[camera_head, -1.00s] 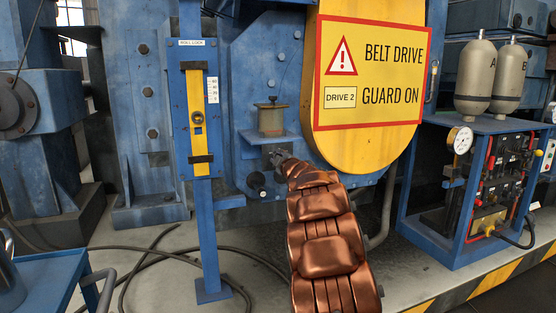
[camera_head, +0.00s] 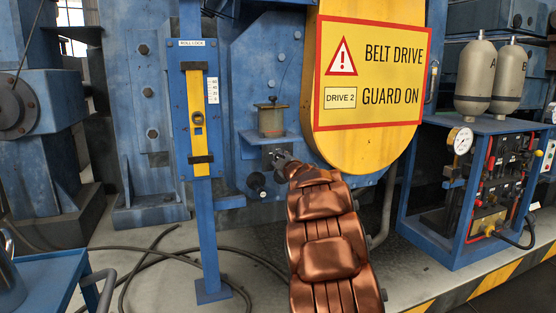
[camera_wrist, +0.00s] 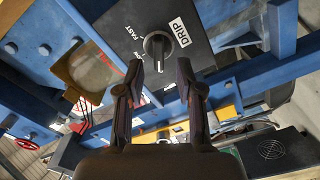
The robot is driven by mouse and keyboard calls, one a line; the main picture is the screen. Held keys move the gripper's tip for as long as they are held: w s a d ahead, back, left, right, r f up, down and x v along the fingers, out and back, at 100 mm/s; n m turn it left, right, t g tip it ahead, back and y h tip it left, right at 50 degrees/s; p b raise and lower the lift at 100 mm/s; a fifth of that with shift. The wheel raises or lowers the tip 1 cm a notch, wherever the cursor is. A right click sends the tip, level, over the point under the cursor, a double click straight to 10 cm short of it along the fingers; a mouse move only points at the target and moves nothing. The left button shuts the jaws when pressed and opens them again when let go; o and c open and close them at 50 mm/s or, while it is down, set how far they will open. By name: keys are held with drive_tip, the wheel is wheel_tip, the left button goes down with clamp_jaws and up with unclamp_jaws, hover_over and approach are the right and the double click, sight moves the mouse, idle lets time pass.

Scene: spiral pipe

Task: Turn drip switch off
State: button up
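The drip switch is a round black knob (camera_wrist: 157,46) with a raised grip bar, on a dark panel at the top of the wrist view. A white DRIP label (camera_wrist: 180,32) sits beside it. White lettering on its left reads FAST, and lower lettering is partly hidden by a finger. In the head view my gripper (camera_head: 280,158) is in front of the blue machine, under a brass-coloured cup (camera_head: 271,120).
A yellow belt guard (camera_head: 372,148) bulges close to the right of my arm. A blue post with a yellow roll-lock plate (camera_head: 198,140) stands to the left. A rack with two grey bottles (camera_head: 475,75) is at right. Black cables (camera_head: 165,258) lie on the floor.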

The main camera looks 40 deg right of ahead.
drive_tip(key=v, duration=1)
drive_tip(key=shift+a+r, duration=0.1)
idle(0.5)
drive_tip(key=s+a+r+m+g+p, duration=0.4)
drive_tip(key=a+p, duration=0.4)
drive_tip(key=p, duration=0.1)
drive_tip(key=s+a+r+m+g+p, duration=0.3)
drive_tip(key=s+a+g+p, duration=0.1)
drive_tip(key=a+p, duration=0.45)
drive_tip(key=s+a+r+g+y+p, duration=0.2)
drive_tip(key=s+a+g+p, duration=0.3)
drive_tip(key=s+a, duration=1)
drive_tip(key=s+a+r+g+y+p, duration=0.2)
drive_tip(key=s+a+g+y+p, duration=0.3)
drive_tip(key=s+a+p, duration=0.6)
drive_tip(key=s+a, duration=0.3)
drive_tip(key=s, duration=0.2)
drive_tip(key=shift+a+r, duration=0.4)
drive_tip(key=shift+s+d+m, duration=0.1)
drive_tip(key=shift+m, duration=0.2)
